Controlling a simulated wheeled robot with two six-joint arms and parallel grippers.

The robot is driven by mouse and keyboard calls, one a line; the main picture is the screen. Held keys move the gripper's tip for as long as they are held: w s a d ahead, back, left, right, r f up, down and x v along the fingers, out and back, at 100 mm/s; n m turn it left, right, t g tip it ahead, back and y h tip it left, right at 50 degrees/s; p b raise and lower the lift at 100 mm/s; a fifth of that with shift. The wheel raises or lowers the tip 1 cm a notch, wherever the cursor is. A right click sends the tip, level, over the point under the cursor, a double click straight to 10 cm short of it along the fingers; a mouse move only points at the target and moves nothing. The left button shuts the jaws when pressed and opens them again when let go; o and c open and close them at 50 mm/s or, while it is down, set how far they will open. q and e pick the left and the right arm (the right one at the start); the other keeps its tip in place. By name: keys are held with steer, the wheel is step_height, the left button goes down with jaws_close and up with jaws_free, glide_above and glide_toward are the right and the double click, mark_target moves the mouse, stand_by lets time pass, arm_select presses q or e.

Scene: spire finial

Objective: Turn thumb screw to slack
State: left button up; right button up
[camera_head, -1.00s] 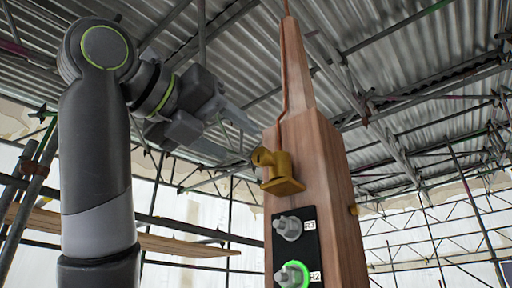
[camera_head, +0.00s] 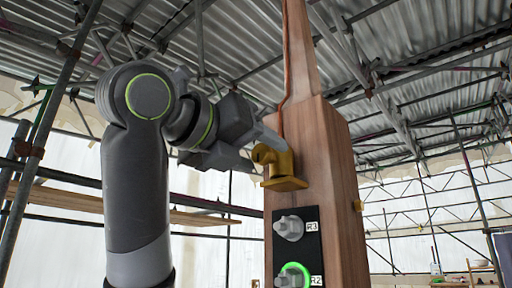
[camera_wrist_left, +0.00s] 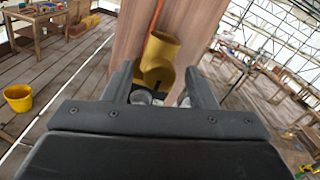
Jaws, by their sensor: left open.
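A brass-yellow fitting (camera_head: 283,168) with a rounded head and flat base sits on the wooden spire post (camera_head: 336,165); which part of it is the thumb screw I cannot tell. Below it, a black panel (camera_head: 311,247) carries a grey knob labelled R3 (camera_head: 289,227) and a grey knob labelled R2 (camera_head: 291,277) with a green glowing ring. My left gripper (camera_head: 262,138) is open at the fitting's upper left. In the left wrist view the fitting (camera_wrist_left: 158,58) shows between the spread fingers; contact cannot be told. My right gripper is not in view.
A copper-coloured strip (camera_head: 284,70) runs up the spire above the fitting. Scaffold poles (camera_head: 45,130) and a plank (camera_head: 190,217) stand behind at the left. The left wrist view shows a yellow bucket (camera_wrist_left: 18,97) and a workbench (camera_wrist_left: 45,25) on the plank floor.

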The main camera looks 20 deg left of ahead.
arm_select(q)
steer(key=shift+s+a, duration=0.1)
steer(key=shift+c, duration=0.7)
steer(key=c, duration=0.8)
steer(key=shift+c, duration=0.2)
